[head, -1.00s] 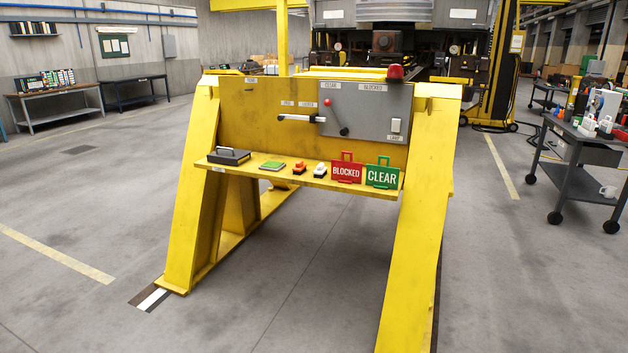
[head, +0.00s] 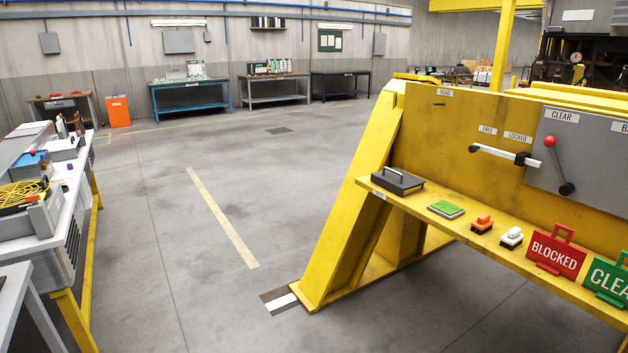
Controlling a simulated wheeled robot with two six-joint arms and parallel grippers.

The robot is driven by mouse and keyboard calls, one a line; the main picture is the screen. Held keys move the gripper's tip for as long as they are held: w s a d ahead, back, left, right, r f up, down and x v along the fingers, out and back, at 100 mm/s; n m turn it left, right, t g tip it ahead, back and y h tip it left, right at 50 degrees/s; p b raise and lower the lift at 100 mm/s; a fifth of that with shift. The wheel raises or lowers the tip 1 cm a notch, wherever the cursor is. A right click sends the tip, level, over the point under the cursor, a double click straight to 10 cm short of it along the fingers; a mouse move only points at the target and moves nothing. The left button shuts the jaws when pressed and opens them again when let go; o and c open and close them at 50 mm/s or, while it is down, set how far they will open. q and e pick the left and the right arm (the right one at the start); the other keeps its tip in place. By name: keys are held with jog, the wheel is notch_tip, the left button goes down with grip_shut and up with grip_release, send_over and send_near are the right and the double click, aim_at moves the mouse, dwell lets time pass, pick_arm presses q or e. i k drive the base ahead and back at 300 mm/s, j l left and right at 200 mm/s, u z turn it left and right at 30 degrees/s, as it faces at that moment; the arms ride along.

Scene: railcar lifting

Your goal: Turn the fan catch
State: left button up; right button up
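I cannot make out a fan or a fan catch in the head view. A white lever (head: 507,155) with dark ends lies on the yellow stand (head: 450,130) at the right, under labels reading FREE and LOCKED. Next to it, a red-knobbed lever (head: 557,163) is on a grey panel (head: 590,155) labelled CLEAR. The panel's right part is cut off by the picture edge. Neither of my grippers is in view.
The stand's shelf (head: 470,238) holds a black box (head: 397,181), small blocks and a red BLOCKED sign (head: 556,252). A cluttered white table (head: 75,210) stands at the left. Benches, including a blue one (head: 190,97), line the back wall. The middle floor is open.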

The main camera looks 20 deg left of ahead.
aim_at(33, 199)
jog(key=i+j+u, duration=0.2)
jog(key=u, duration=0.2)
jog(key=i+j+u, duration=0.1)
jog(key=i+u, duration=0.9)
jog(key=u, duration=0.2)
